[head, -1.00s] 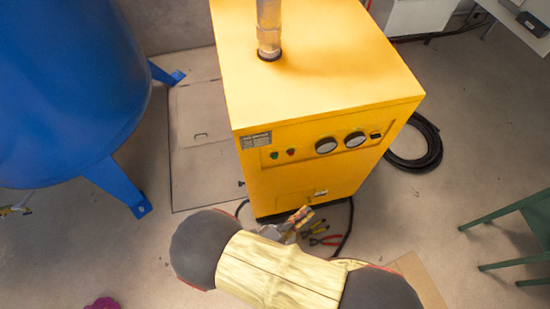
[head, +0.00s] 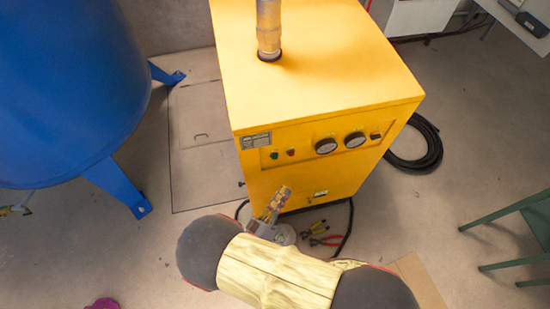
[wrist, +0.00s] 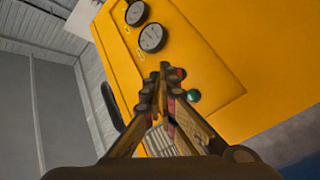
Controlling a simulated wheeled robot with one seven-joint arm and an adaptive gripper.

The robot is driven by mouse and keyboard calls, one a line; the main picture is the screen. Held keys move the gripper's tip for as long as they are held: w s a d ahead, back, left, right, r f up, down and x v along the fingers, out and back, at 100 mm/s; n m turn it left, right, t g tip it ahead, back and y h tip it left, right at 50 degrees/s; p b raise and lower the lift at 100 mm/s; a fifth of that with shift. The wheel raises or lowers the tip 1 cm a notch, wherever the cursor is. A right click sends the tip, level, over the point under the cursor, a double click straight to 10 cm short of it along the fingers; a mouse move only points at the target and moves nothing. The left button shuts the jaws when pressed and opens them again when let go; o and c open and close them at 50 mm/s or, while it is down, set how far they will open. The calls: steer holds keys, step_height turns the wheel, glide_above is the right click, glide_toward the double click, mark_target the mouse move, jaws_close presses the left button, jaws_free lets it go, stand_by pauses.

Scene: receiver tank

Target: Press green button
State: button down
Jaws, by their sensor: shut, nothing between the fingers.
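The green button (head: 274,155) is on the front panel of the yellow machine (head: 320,80), just left of a red button (head: 291,152). In the wrist view the green button (wrist: 193,96) lies just right of my fingertips, with the red button (wrist: 181,73) above it, partly behind a finger. My gripper (head: 285,190) is shut and empty, in front of the machine and below the panel in the head view. In the wrist view my gripper (wrist: 157,75) points toward the panel. I see no contact with the green button.
Two round gauges (head: 326,146) sit right of the buttons. A blue tank (head: 70,90) stands at left. Pliers (head: 325,241) lie on the floor by the machine's base. A black hose coil (head: 425,150) and a green stool (head: 525,230) are at right.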

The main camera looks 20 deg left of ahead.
mark_target(275, 158)
steer(key=shift+w, duration=0.1)
steer(key=w+a+b, duration=0.1)
steer(key=w+a, duration=0.3)
steer(key=w, duration=0.3)
steer(key=shift+w+a, duration=0.2)
steer(key=shift+w, duration=0.05)
steer(key=shift+w+b, duration=0.1)
steer(key=shift+b, duration=0.2)
stand_by(1.2)
steer(key=shift+w+a, duration=0.2)
steer(key=shift+w, duration=0.05)
steer(key=shift+w+a+b, duration=0.2)
steer(key=shift+w+b, duration=0.2)
stand_by(0.9)
steer(key=shift+s, duration=0.1)
steer(key=shift+s+d, duration=0.45)
steer(key=shift+s, duration=0.2)
steer(key=shift+s, duration=0.15)
